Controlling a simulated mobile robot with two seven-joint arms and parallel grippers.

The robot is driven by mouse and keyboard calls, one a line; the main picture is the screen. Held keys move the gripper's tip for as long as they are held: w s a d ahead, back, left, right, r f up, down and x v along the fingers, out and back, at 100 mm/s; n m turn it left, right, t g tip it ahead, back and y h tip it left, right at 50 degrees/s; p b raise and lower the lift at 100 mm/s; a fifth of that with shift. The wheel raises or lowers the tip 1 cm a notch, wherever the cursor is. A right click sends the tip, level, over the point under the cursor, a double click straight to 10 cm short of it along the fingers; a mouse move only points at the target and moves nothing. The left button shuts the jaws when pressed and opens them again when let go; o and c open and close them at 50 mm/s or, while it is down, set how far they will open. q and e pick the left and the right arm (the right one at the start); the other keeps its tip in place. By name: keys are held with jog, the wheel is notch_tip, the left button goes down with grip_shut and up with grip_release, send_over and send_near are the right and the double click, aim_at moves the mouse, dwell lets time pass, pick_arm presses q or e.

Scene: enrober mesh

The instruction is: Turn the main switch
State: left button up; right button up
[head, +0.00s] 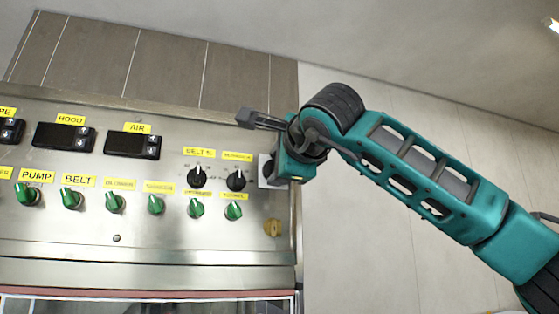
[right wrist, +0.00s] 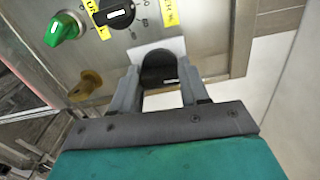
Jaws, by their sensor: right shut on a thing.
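The main switch, a black knob (right wrist: 158,70) on a pale square plate, sits at the right end of the steel control panel. In the right wrist view my right gripper (right wrist: 160,82) has one finger on each side of this knob and is shut on it. In the head view the pale plate (head: 265,170) shows beside my teal right gripper (head: 272,172), which covers the knob and its own fingertips. The knob's exact angle is hard to tell. My left gripper is in neither view.
The panel (head: 150,250) carries a row of green knobs, including the pump knob (head: 27,194) and belt knob (head: 72,199), two black dials (head: 197,177) and displays (head: 132,144). A brass-coloured fitting (head: 272,228) is just below my gripper. Right of the panel is bare wall.

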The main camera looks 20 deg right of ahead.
jog(key=shift+n, duration=0.5)
jog(key=o, duration=1.1)
jog(key=shift+c, duration=0.2)
jog(key=s+b, duration=0.3)
jog(key=s, duration=1)
jog(key=shift+d, duration=0.2)
jog(key=shift+w, duration=0.1)
